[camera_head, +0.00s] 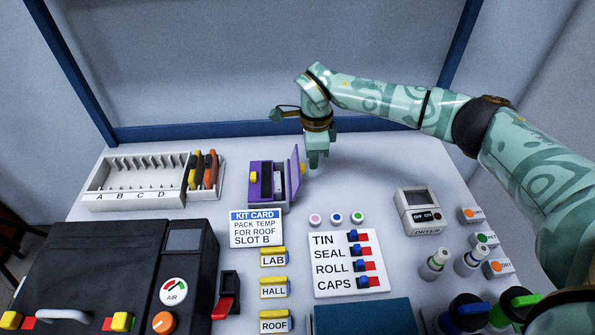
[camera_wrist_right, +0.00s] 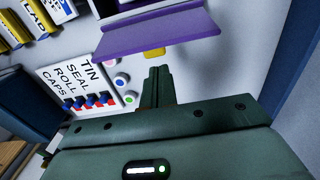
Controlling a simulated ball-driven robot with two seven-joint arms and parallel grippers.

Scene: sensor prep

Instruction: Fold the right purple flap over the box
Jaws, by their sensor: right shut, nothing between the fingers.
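The small purple box (camera_head: 267,201) stands on the table, with pale and dark contents showing inside. Its right purple flap (camera_head: 294,172) stands up along the box's right side and is not lying over the box. In the right wrist view the flap (camera_wrist_right: 160,36) spans the top, with a yellow tab (camera_wrist_right: 154,53) on its edge. My right gripper (camera_head: 315,164) is shut and empty, pointing down just right of the flap. In the wrist view its fingertips (camera_wrist_right: 157,72) are close to the tab; I cannot tell whether they touch. My left gripper is not in view.
A white slotted rack (camera_head: 130,190) stands left of the box. A kit card (camera_head: 256,228) lies in front, beside round buttons (camera_head: 336,218) and a switch panel (camera_head: 345,265). A dryer (camera_head: 418,212) stands to the right. The table right of the box is fairly clear.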

